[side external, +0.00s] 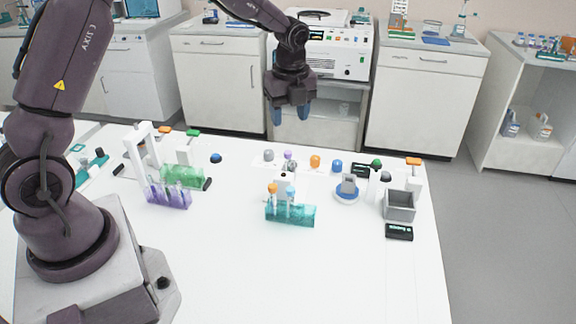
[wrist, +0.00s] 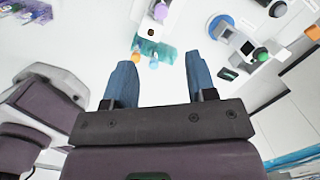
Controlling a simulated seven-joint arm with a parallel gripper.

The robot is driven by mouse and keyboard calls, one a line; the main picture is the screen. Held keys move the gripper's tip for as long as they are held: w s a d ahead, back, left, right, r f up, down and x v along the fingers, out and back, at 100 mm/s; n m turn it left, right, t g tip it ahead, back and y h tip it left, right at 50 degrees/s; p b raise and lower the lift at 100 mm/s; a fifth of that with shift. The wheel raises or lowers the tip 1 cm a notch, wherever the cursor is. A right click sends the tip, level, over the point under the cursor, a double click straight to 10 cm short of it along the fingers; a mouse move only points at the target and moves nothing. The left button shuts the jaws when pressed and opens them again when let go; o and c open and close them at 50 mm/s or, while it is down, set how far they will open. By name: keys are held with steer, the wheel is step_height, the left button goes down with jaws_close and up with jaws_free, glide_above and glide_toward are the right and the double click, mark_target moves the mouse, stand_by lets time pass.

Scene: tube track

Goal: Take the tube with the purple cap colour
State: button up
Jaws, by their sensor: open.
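A small purple cap (side external: 288,155) shows at the back of the white table, between a grey cap and an orange cap. How much of a tube is below it is too small to tell. A purple round shape also shows at the top edge of the wrist view (wrist: 160,10). My gripper (side external: 290,113) is open and empty, its blue fingers pointing down, high above the far side of the table. In the wrist view the fingers (wrist: 160,62) are apart with nothing between them. A teal rack (side external: 290,214) nearer the front holds an orange-capped tube (side external: 272,190) and a blue-capped tube (side external: 291,192).
A purple rack (side external: 168,198) and green rack (side external: 183,176) stand at the left by a white stand. More caps, orange (side external: 315,162) and blue (side external: 337,166), stand in the back row. A grey bin (side external: 399,206) is at the right. The front table is clear.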

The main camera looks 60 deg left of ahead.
mark_target(288, 152)
steer(key=f+m, duration=0.1)
steer(key=f, duration=0.1)
steer(key=f+m, duration=0.1)
steer(key=f, duration=0.1)
steer(key=w+a+f+m, duration=0.1)
steer(key=f, duration=0.2)
steer(key=shift+a+m, duration=0.1)
steer(key=shift+m, duration=0.2)
steer(key=f, duration=0.2)
steer(key=a+f, duration=0.1)
steer(key=f, duration=0.2)
steer(key=shift+c, duration=0.2)
steer(key=c, duration=0.8)
